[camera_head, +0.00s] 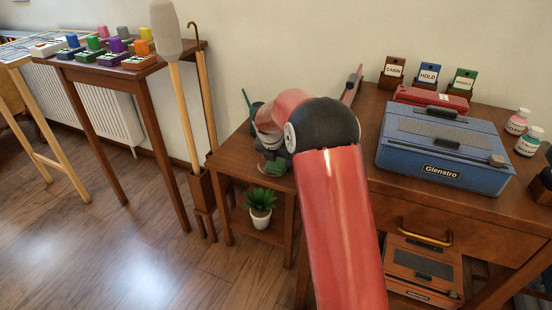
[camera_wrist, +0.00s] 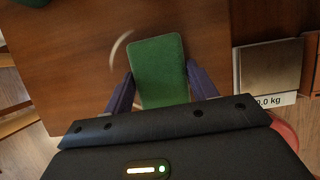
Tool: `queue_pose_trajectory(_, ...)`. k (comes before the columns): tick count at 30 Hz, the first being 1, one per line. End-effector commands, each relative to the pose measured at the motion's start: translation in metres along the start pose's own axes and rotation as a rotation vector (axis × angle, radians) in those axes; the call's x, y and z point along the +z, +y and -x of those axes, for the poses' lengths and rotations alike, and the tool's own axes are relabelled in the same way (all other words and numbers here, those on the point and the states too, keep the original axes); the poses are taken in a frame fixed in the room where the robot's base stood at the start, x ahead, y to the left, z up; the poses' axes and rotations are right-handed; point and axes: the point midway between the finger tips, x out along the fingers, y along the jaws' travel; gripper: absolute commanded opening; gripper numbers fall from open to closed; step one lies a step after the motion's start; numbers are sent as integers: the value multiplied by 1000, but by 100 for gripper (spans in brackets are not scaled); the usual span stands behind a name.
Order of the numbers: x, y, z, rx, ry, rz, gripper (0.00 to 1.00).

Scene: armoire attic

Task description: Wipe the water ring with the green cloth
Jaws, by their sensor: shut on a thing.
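The green cloth (camera_wrist: 160,60) is a flat rectangular pad between the two fingers of my gripper (camera_wrist: 160,72) in the wrist view. My gripper is shut on it, with a finger at each side edge. The cloth is over the wooden top of the small side table (camera_wrist: 60,60). A pale arc of the water ring (camera_wrist: 120,48) shows just left of the cloth; the rest of the ring is not visible. In the head view, my arm hides much of the gripper, and a bit of the green cloth (camera_head: 274,168) shows below it.
A scale (camera_wrist: 268,70) reading 0.0 kg stands right of the tabletop in the wrist view. A dark green object (camera_head: 253,110) stands at the table's back. A potted plant (camera_head: 260,204) sits on the lower shelf. The desk with a blue case (camera_head: 440,145) is at the right.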

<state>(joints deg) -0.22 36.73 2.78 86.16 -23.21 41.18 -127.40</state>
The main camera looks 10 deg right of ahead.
Motion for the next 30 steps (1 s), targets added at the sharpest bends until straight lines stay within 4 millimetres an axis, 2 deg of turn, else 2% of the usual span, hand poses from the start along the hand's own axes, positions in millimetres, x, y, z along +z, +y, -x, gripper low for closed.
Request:
queue_pose_trajectory(3,12,-1,-2,0,1,-1,39)
queue_pose_trajectory(13,23,-1,-11,-1,1,-1,39)
queue_pose_trajectory(24,49,-2,-26,-2,1,-1,39)
queue_pose_trajectory(30,53,-3,-26,-2,2,0,39)
